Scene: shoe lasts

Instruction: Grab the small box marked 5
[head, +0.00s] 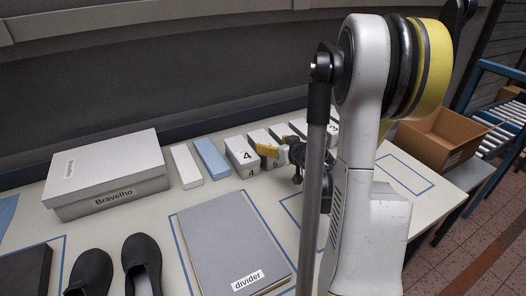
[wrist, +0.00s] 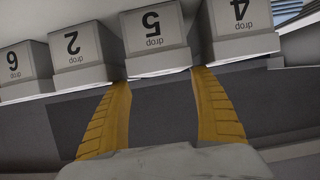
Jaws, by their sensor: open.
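The small white box marked 5 (wrist: 154,38) shows upside down in the wrist view, with the word "drop" under its number. In the head view the box marked 5 (head: 273,163) is partly hidden by my gripper. My gripper (wrist: 162,78) is open, with its yellow fingertips at the lower left and right edges of this box. I cannot tell whether the fingers touch it. Nothing is between the fingers lower down. In the head view my gripper (head: 268,150) is over the row of small boxes.
Box 4 (wrist: 240,28) stands close on one side of box 5, and box 2 (wrist: 82,46) and box 6 (wrist: 20,68) on the other. A grey divider (head: 228,240), a large Bravelho box (head: 108,178) and black shoes (head: 140,262) lie nearby. A cardboard box (head: 440,135) is at right.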

